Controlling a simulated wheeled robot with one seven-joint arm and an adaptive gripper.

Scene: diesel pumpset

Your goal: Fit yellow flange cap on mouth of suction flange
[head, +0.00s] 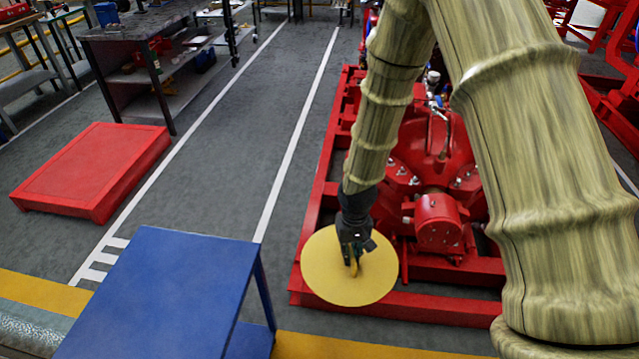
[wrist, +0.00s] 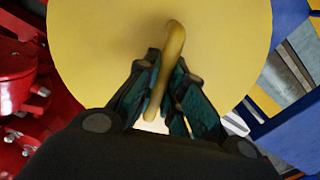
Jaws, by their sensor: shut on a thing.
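The yellow flange cap (head: 325,275) is a large round disc with a raised handle across its face. My gripper (head: 354,262) is shut on that handle, and the cap hangs in front of the red pumpset (head: 437,160), over its near frame rail. In the wrist view the cap (wrist: 95,50) fills the upper middle, and the fingers of my gripper (wrist: 162,95) close on both sides of the yellow handle (wrist: 174,45). I cannot make out the suction flange's mouth; the cap and my arm hide part of the pumpset.
A blue table (head: 165,290) stands at the front left, apart from the cap. A red platform (head: 95,168) lies on the floor at the left, with a dark workbench (head: 150,30) behind it. The grey floor lane (head: 240,110) between them and the pumpset is clear.

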